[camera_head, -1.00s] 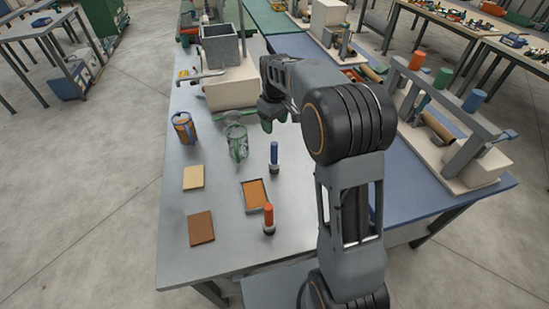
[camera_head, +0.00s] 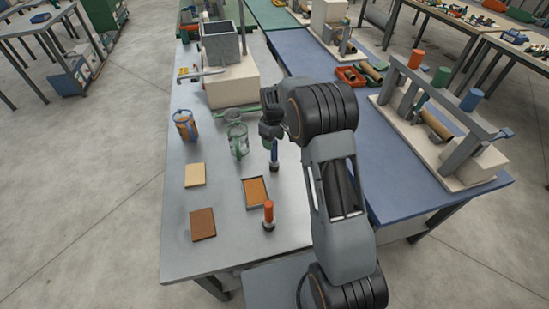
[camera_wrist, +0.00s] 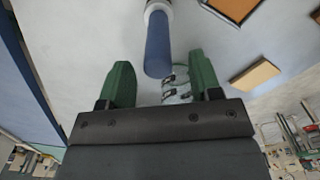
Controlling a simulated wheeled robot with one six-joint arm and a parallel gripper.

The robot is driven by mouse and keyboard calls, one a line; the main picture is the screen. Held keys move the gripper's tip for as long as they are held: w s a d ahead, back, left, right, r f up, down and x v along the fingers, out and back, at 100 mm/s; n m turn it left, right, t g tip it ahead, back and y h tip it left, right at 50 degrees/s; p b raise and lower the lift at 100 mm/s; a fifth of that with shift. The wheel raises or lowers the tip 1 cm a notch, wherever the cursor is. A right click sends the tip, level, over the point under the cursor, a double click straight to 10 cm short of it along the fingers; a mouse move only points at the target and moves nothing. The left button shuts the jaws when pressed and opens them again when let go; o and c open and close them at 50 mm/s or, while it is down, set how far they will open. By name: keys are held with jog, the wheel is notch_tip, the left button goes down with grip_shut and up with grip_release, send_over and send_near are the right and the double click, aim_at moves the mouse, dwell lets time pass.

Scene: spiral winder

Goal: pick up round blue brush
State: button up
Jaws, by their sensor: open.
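The round blue brush (camera_head: 274,157) stands upright on the grey table, with a dark and white lower end. Its top is partly hidden by my gripper in the head view. My gripper (camera_head: 268,138) is above and right by the brush's top. In the wrist view the blue handle (camera_wrist: 158,45) lies ahead of and between the two green fingers of my gripper (camera_wrist: 158,85). The fingers are apart and do not touch it.
An orange brush (camera_head: 268,213) stands nearer the front, beside a tray with an orange-brown pad (camera_head: 245,184). A clear jug (camera_head: 237,138) stands close left of the blue brush. A orange-and-blue can (camera_head: 185,126) and two flat blocks (camera_head: 195,175) are further left.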

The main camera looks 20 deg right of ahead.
aim_at(274, 147)
jog(key=shift+d+f+p, duration=0.15)
jog(key=shift+f+p, duration=0.45)
jog(key=shift+f, duration=1.65)
jog(key=shift+c, duration=0.2)
jog(key=c, duration=1)
jog(key=shift+r, duration=0.15)
